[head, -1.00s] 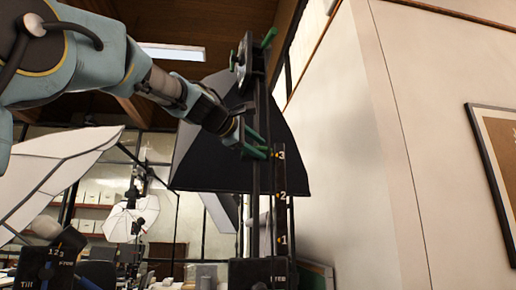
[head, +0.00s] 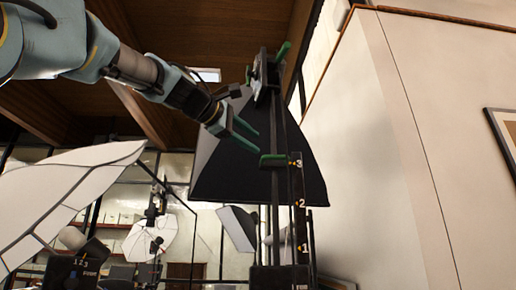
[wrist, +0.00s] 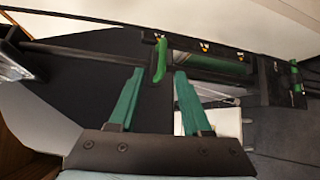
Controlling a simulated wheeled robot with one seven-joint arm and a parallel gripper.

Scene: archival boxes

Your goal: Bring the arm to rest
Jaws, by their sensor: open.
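My gripper (head: 257,143) is open, with two green fingers and nothing between them. It is up and to the left of a green handle (head: 274,160) beside the 3 mark of a black numbered strip (head: 299,215). A gap shows between the fingertips and the handle in the head view. In the wrist view my gripper (wrist: 159,76) is open, and a green handle (wrist: 160,60) appears just beyond the fingertips. My arm reaches in from the upper left of the head view.
A tall dark post (head: 279,190) carries the handle and strip. A large black softbox (head: 240,182) is behind it. A white panelled reflector (head: 60,205) is at left and a white umbrella (head: 152,238) lower behind. A pale wall (head: 385,150) closes the right side.

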